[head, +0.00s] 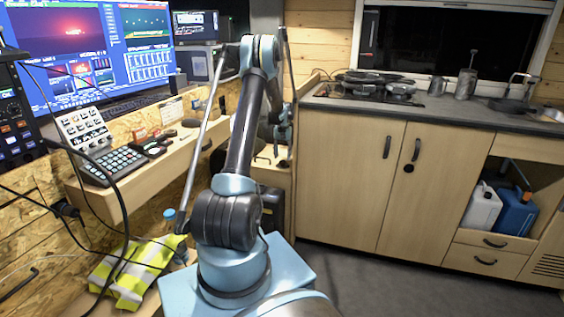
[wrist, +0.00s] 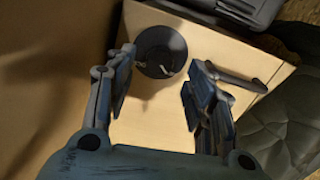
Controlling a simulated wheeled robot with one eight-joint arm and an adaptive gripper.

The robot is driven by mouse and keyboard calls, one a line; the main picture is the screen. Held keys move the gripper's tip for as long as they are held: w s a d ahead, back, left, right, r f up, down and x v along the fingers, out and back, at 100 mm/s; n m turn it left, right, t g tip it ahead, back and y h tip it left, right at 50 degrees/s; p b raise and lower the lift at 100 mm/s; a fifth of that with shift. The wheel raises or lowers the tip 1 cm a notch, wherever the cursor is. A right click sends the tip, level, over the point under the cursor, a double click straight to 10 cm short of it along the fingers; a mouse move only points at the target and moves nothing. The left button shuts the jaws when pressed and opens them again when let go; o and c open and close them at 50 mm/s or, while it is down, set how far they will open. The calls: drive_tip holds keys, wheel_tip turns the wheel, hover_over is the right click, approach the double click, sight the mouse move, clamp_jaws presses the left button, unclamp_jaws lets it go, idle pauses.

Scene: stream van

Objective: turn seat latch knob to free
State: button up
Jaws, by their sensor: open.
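In the wrist view a dark round disc (wrist: 160,52), likely the seat latch knob, is on a pale wood panel (wrist: 160,125). Small light bits show near its lower edge; I cannot read its turned position. My gripper (wrist: 161,72) is open, one finger on each side of the disc in the picture. I see no clear contact, and the depth gap is hard to tell. In the head view my gripper (head: 279,135) is small and partly hidden by my arm, over a low wood cabinet. The disc cannot be made out there.
A dark bar handle (wrist: 237,80) lies right of the right finger, with dark padding (wrist: 290,125) beyond. In the head view, a desk (head: 140,190) with keypads stands left and a kitchen cabinet (head: 345,180) right. A yellow vest (head: 130,270) lies at lower left; floor (head: 390,285) is clear.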

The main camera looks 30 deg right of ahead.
sight(283, 161)
drive_tip(key=shift+f, duration=1.75)
drive_tip(key=shift+c, duration=0.5)
drive_tip(key=c, duration=1)
